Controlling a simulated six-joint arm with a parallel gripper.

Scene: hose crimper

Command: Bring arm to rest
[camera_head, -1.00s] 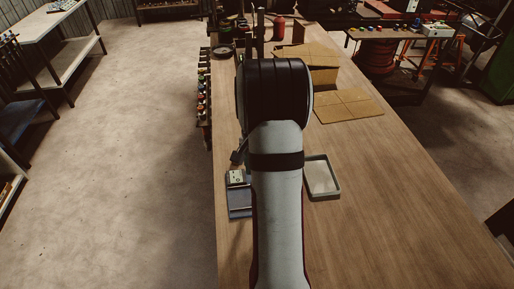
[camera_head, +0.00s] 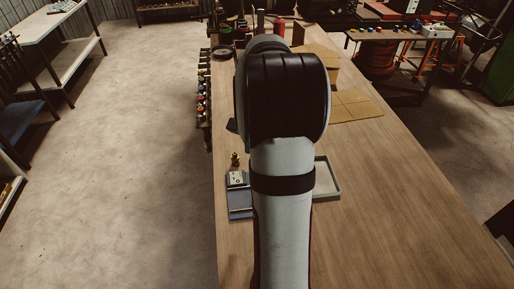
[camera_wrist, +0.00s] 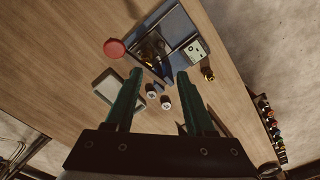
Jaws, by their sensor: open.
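My gripper (camera_wrist: 159,75) shows in the wrist view as two dark green fingers, spread apart with nothing held between them. Beyond the fingertips is the crimper, with a blue-grey base (camera_wrist: 179,27), a pale block (camera_wrist: 196,50) and a red round button (camera_wrist: 114,48). A small brass fitting (camera_wrist: 208,73) stands beside the block, apart from the fingers; it also shows in the head view (camera_head: 235,159). Two small pale-topped cylinders (camera_wrist: 166,102) stand on the table, seen between the fingers. In the head view my arm hides the gripper and part of the crimper base (camera_head: 240,207).
A shallow tray (camera_head: 332,191) lies right of my arm, partly hidden. Cardboard (camera_head: 355,106) lies farther back. A rack of coloured items (camera_head: 203,100) runs along the table's left edge. The wooden table (camera_head: 400,210) is clear at the right front.

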